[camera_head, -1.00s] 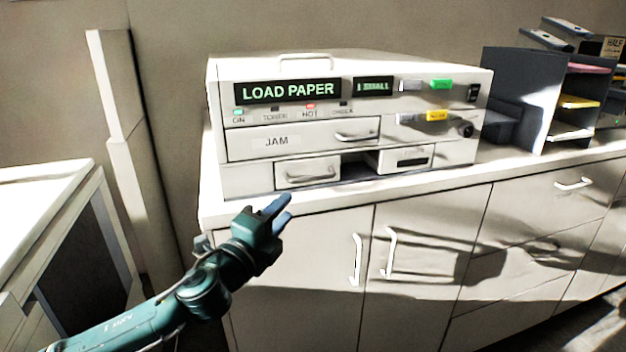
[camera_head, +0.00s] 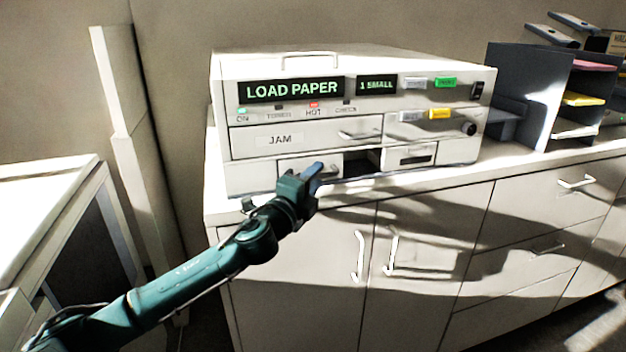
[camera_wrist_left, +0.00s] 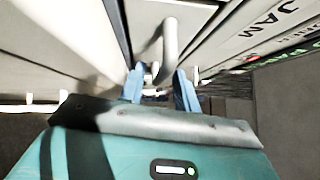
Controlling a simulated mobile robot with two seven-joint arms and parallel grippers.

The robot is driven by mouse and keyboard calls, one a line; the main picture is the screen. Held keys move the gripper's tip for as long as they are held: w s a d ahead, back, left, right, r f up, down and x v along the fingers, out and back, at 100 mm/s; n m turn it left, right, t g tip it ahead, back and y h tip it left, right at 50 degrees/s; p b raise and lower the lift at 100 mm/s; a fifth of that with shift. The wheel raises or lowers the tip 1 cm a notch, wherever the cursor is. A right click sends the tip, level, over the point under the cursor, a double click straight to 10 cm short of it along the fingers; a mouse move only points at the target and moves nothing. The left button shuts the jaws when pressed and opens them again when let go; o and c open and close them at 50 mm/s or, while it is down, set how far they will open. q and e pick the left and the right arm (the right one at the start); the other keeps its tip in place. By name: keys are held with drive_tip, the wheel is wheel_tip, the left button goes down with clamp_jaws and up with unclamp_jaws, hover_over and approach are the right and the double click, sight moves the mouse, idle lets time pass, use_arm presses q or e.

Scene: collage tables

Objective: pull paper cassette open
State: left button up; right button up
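The white machine (camera_head: 350,66) on the counter shows "LOAD PAPER" and "1 SMALL". A small paper cassette (camera_head: 296,163) with a white front sits in its lowest row at the left, under the JAM drawer (camera_head: 300,137). My left gripper (camera_head: 318,170) is in front of this cassette and covers its handle in the head view. In the left wrist view, the blue fingers (camera_wrist_left: 160,88) are apart, and a pale handle bar (camera_wrist_left: 170,40) shows between and beyond them. Whether they touch it I cannot tell. My right gripper is not in view.
A dark opening (camera_head: 362,161) lies right of the cassette, then another small drawer front (camera_head: 410,155). Below is the counter (camera_head: 440,180) with handled cabinet doors. A paper sorter (camera_head: 545,100) stands at the right. A white cabinet (camera_head: 50,190) is at the left.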

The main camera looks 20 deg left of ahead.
use_arm(q)
clamp_jaws()
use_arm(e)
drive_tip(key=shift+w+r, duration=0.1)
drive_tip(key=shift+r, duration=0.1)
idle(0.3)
